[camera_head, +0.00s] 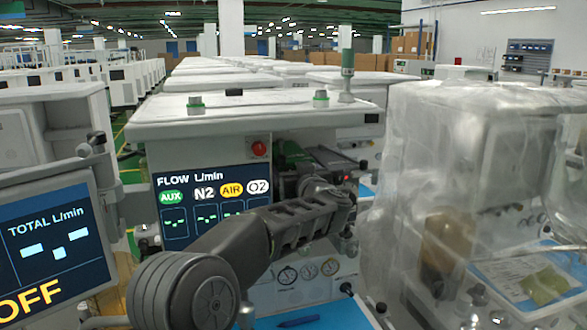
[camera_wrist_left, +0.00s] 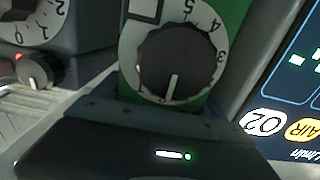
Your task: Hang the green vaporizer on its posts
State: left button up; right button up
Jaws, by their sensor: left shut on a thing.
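The green vaporizer (camera_wrist_left: 212,88) fills the top middle of the left wrist view, with its black dial on a white numbered ring. In the head view a bit of its green body (camera_head: 291,156) shows beside the flow screen, mostly behind my left arm. My left gripper (camera_head: 325,163) is at the vaporizer and shut on it; the fingertips are largely hidden. The dark gripper body also fills the bottom of the left wrist view. I cannot make out the posts, or whether the vaporizer touches them. My right gripper is not in view.
A grey unit with a numbered dial (camera_wrist_left: 42,22) stands close beside the green vaporizer. The cart's flow screen (camera_head: 212,203) is on the other side. A plastic-wrapped cart (camera_head: 420,150) stands close at right. A blue surface with a pen (camera_head: 298,321) lies below my arm.

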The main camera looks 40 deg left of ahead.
pick_arm(q)
jog(key=shift+s+r+p, duration=0.1)
jog(key=shift+r+p, duration=0.15)
jog(key=shift+p, duration=0.85)
dwell(1.8)
jog(key=shift+f+b, duration=0.7)
jog(key=shift+f, duration=0.55)
dwell(0.3)
jog(key=o, duration=1.8)
jog(key=shift+d, duration=0.1)
jog(key=shift+o, duration=1)
jog(key=shift+f, duration=0.1)
